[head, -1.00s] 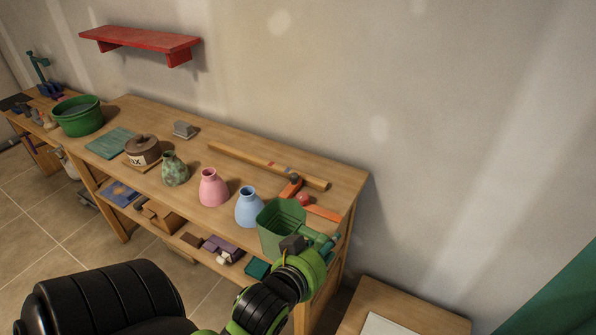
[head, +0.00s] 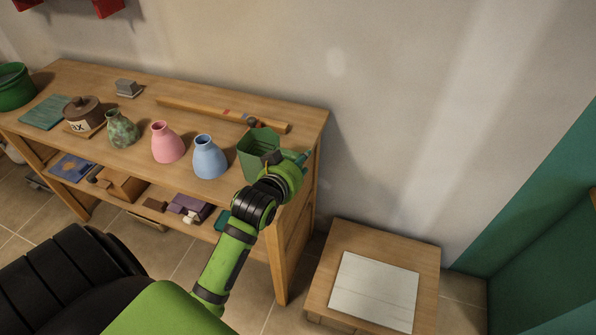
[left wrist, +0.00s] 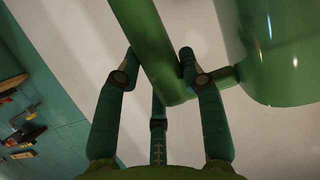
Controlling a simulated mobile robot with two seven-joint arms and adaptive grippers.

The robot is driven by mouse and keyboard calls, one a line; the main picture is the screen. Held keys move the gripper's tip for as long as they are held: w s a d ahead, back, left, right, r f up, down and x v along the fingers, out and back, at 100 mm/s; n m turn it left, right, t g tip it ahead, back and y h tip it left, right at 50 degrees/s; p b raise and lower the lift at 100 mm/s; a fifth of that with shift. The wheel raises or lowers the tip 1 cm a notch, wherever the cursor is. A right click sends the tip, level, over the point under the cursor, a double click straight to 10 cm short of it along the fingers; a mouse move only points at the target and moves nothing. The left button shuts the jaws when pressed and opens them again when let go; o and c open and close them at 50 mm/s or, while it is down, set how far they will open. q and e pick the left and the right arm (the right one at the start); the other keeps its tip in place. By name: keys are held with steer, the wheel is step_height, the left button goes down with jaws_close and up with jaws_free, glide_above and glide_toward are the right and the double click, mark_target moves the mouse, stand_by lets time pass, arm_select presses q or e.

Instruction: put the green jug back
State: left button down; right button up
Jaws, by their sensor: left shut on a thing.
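The green jug (head: 257,150) is at the right end of the workbench in the head view, right of the blue vase (head: 209,157). I cannot tell whether its base touches the bench top. My left gripper (head: 287,164) is on the jug's right side. In the left wrist view the gripper's fingers (left wrist: 158,65) are on both sides of the jug's handle (left wrist: 150,45), shut on it. The jug's body (left wrist: 275,45) fills the upper right there. My right gripper is not in view.
A pink vase (head: 167,143) and a mottled vase (head: 122,129) stand left of the blue one. A spirit level (head: 215,112) lies behind them. A low wooden table (head: 425,262) with a pale board (head: 374,290) stands right of the workbench, with a floor gap between.

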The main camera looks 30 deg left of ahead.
arm_select(q)
step_height(320, 180, down, 2)
steer(key=shift+s+p, duration=0.1)
steer(key=shift+p, duration=0.55)
steer(key=shift+f, duration=0.5)
steer(key=c, duration=0.8)
jaws_free()
steer(key=shift+o, duration=0.2)
steer(key=shift+f, duration=0.1)
steer(key=shift+f+b, duration=0.15)
steer(key=shift+b, duration=0.25)
steer(key=shift+f+b, duration=0.25)
steer(key=shift+b, duration=0.2)
steer(key=b+v, duration=0.1)
steer(key=v, duration=0.6)
steer(key=shift+r, duration=0.15)
steer(key=shift+s+d, duration=0.1)
steer(key=shift+d, duration=0.05)
